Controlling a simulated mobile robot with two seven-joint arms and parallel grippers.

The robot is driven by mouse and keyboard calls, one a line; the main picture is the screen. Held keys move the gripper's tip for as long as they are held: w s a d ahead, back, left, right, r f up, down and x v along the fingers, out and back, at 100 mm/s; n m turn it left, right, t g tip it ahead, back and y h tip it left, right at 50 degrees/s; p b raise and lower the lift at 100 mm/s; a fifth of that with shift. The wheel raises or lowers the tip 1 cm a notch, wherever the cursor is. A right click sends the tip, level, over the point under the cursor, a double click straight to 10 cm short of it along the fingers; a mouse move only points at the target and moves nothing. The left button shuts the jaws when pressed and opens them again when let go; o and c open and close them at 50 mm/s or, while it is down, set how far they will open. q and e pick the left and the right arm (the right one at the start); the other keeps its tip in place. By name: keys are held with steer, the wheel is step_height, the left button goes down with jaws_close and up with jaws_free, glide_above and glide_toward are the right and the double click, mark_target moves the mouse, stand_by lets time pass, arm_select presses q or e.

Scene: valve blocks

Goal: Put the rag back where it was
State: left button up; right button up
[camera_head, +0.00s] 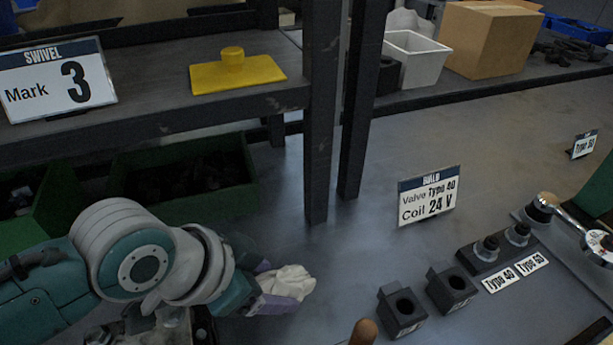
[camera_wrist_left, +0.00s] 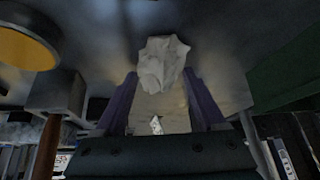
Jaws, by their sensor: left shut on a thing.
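A crumpled off-white rag (camera_head: 291,282) is at the lower middle of the head view. My left gripper (camera_head: 270,287), with purple fingers, is shut on it. The rag also shows in the left wrist view (camera_wrist_left: 161,64), bulging out past the tips of the two fingers. I cannot tell whether the rag touches the grey bench top (camera_head: 335,260) or hangs just above it. My right gripper is not in view.
Black valve blocks (camera_head: 402,310) and a wooden handle (camera_head: 363,332) stand right of the rag. A "Build" sign (camera_head: 429,195) stands beyond. Green bins (camera_head: 235,200) and a shelf post (camera_head: 322,110) are behind. Bench between rag and sign is clear.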

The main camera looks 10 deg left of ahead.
arm_select(q)
steer(key=shift+f, duration=0.15)
steer(key=o, duration=1.3)
steer(key=shift+r, duration=0.35)
steer(key=s+a+r+n+y+p, duration=0.1)
steer(key=s+a+r+n, duration=0.1)
steer(key=s+r, duration=0.3)
steer(key=s+a+r+n+g+y+p, duration=0.1)
steer(key=s+a+r+n+p, duration=0.1)
steer(key=s+r, duration=0.3)
steer(key=s+a+r+n+y+p, duration=0.1)
steer(key=s+a+r+n, duration=0.1)
steer(key=s, duration=0.4)
steer(key=shift+a+r, duration=0.4)
steer(key=shift+r, duration=0.3)
steer(key=shift+a+r, duration=0.35)
steer(key=shift+r, duration=0.35)
